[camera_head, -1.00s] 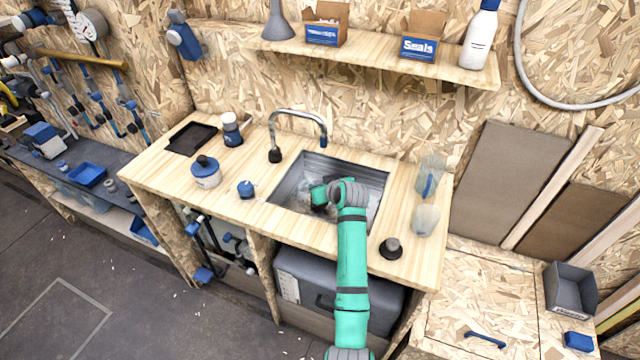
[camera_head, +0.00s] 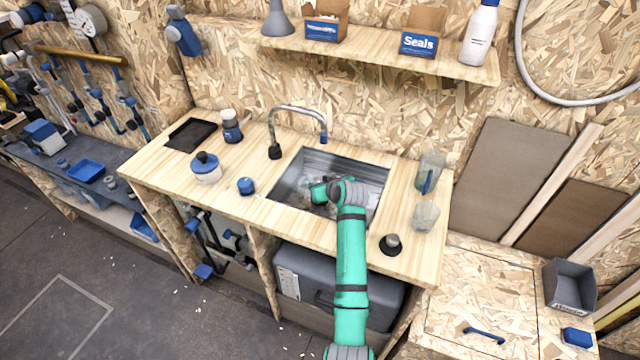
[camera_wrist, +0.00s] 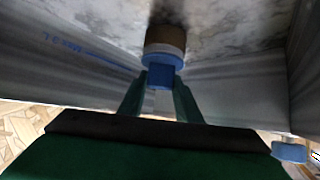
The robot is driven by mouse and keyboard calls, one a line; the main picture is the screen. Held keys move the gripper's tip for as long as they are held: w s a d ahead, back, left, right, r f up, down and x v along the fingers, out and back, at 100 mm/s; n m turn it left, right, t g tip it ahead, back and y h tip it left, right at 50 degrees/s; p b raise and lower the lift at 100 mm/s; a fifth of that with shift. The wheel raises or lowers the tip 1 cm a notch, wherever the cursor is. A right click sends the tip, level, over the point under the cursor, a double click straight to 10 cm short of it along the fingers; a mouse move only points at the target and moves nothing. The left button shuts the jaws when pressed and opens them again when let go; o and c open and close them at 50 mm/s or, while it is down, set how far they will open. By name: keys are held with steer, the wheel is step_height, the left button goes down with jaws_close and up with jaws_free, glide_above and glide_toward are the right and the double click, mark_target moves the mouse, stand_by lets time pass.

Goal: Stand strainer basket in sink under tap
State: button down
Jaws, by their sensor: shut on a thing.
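The strainer basket (camera_wrist: 165,42) shows in the wrist view as a small brown round body with a blue rim and a blue block-like grip. My gripper (camera_wrist: 160,88) is shut on that blue grip. In the head view my gripper (camera_head: 318,192) is down inside the metal sink (camera_head: 288,190), and my arm hides the basket there. A dark shadow lies at the basket's far end on the mottled sink floor (camera_wrist: 100,18); I cannot tell whether it touches. The curved tap (camera_head: 298,108) stands behind the sink, its blue tip (camera_head: 323,139) above the back of the basin.
A blue-lidded pot (camera_head: 206,168), a small blue item (camera_head: 246,186) and a dark tray (camera_head: 191,134) are left of the sink. Clear containers (camera_head: 426,216) and a dark knob-like item (camera_head: 391,244) are on the right. A shelf (camera_head: 380,58) runs above.

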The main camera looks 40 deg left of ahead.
steer(key=c, duration=1.2)
jaws_free()
steer(key=shift+r, duration=0.35)
step_height(320, 180, up, 3)
steer(key=shift+f, duration=0.2)
steer(key=s+d+r, duration=0.2)
steer(key=s+r, duration=0.1)
steer(key=s, duration=0.1)
steer(key=s+d+r, duration=0.3)
steer(key=s, duration=0.1)
steer(key=s+d+r, duration=0.2)
steer(key=s+r, duration=0.1)
steer(key=s, duration=0.1)
steer(key=shift+d+r, duration=0.2)
steer(key=shift+r, duration=0.1)
